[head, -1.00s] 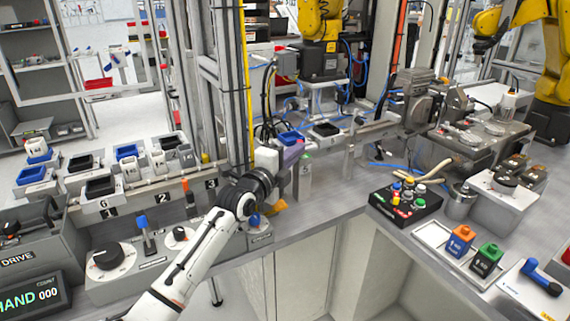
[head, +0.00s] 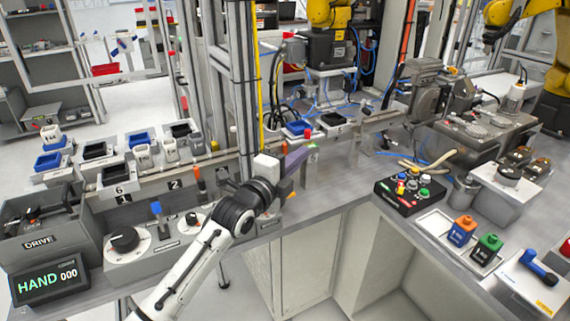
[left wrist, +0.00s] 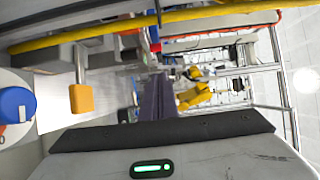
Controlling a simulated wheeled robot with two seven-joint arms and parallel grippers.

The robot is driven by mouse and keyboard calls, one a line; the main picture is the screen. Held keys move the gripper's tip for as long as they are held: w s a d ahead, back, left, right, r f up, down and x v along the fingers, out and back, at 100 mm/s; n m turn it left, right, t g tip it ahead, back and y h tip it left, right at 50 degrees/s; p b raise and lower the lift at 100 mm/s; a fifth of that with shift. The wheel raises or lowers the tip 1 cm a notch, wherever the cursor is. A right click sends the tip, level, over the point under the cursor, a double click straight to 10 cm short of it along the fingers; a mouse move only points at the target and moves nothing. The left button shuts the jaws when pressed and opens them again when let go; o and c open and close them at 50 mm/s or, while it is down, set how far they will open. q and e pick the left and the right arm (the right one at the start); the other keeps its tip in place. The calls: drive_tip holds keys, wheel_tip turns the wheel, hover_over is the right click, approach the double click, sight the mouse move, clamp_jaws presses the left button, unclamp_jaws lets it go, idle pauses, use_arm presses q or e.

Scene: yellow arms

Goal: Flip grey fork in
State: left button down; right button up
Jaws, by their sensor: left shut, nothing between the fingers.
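My left gripper (head: 306,152) reaches in from the left over the front of the bench. I cannot pick out the grey fork with certainty; the wrist and gripper body hide part of the bench there. An orange tab (left wrist: 82,98) is left of the fingers in the wrist view. My right gripper is out of view.
A tall frame column with a yellow strip (head: 257,100) stands just behind my wrist. A rail with numbered trays (head: 118,188) runs behind the bench. Dials (head: 124,240) are at left.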

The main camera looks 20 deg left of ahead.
use_arm(q)
drive_tip(key=v, duration=0.5)
drive_tip(key=shift+s+a, duration=0.1)
drive_tip(key=shift+s, duration=0.25)
drive_tip(key=s+f+n+g+y, duration=0.2)
drive_tip(key=s+f+n+g, duration=0.7)
drive_tip(key=s+f, duration=0.9)
drive_tip(key=s+a+f+n+g+y, duration=0.1)
drive_tip(key=s+f+n+g, duration=0.3)
drive_tip(key=s, duration=0.6)
drive_tip(key=s+a+f+n+g+y, duration=0.1)
drive_tip(key=s+a+n, duration=0.1)
drive_tip(key=s+n, duration=0.65)
drive_tip(key=w+d+f+m+t+h, duration=0.1)
drive_tip(key=d+f+t, duration=0.1)
drive_tip(key=f, duration=0.4)
drive_tip(key=w+d+f+m+t+h, duration=0.1)
drive_tip(key=d+f+m+t, duration=0.1)
drive_tip(key=f, duration=0.4)
drive_tip(key=shift+d+f+t, duration=0.25)
drive_tip(key=shift+d+t, duration=0.25)
drive_tip(key=shift+d, duration=0.15)
drive_tip(key=shift+w, duration=0.15)
